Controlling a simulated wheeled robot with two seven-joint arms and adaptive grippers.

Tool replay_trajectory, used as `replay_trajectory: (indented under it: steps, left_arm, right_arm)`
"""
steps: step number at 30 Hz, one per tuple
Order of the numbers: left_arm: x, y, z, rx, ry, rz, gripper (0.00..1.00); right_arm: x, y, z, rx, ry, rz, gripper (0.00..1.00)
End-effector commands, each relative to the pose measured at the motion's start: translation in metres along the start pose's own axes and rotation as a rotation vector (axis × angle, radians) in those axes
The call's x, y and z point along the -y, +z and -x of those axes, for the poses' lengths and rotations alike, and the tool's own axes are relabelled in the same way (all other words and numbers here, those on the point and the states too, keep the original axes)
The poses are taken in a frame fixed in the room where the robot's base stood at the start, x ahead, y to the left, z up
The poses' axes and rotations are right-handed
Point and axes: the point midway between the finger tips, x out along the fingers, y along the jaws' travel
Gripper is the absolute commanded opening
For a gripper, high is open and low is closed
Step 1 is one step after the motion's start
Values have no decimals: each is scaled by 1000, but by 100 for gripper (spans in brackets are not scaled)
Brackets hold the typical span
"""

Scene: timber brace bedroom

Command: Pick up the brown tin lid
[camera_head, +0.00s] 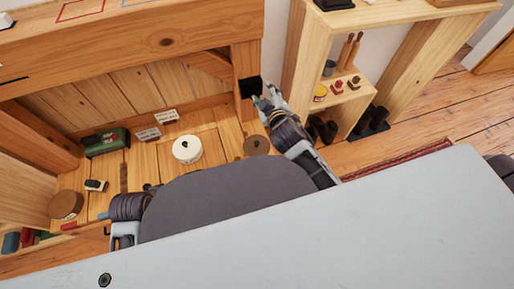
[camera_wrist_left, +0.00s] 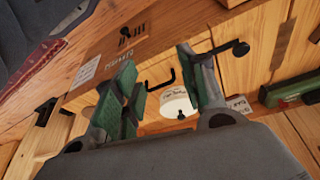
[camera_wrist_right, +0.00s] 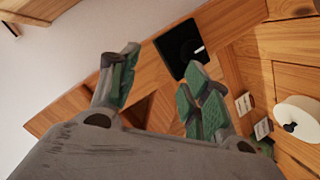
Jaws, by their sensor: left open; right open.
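A flat brown disc (camera_head: 256,145), which looks like the tin lid, lies on the wooden surface, right of a white round container (camera_head: 187,149). A taller brown round tin (camera_head: 66,205) stands at the far left of the surface. My right gripper (camera_head: 266,100) is open and empty, above and beyond the disc, near a black square on the timber post. In the right wrist view my right gripper (camera_wrist_right: 160,75) shows nothing between its fingers. My left gripper (camera_wrist_left: 160,78) is open and empty in the left wrist view; its fingers are mostly hidden in the head view.
A green case (camera_head: 106,142), small label cards (camera_head: 149,134) and a small dark-and-white block (camera_head: 95,185) are on the surface. A timber post (camera_head: 246,75) borders it at right. A shelf unit (camera_head: 300,65) with small jars stands beyond.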

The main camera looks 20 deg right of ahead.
Motion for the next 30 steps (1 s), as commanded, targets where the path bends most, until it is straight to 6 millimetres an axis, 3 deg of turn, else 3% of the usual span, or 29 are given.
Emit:
replay_trajectory:
  steps: [6,14,21,30]
  left_arm:
    - [-6,1,2,-14,17,-2,42]
    - [-12,1,0,-30,34,-3,42]
    - [-17,2,-3,-43,50,-3,42]
    - [-24,2,-9,-58,71,-3,42]
  right_arm:
    - [-19,-74,-3,-257,130,202,48]
    - [-16,-153,10,-547,251,459,48]
    - [10,-208,31,-801,330,715,48]
    - [67,-244,58,-1106,379,1057,48]
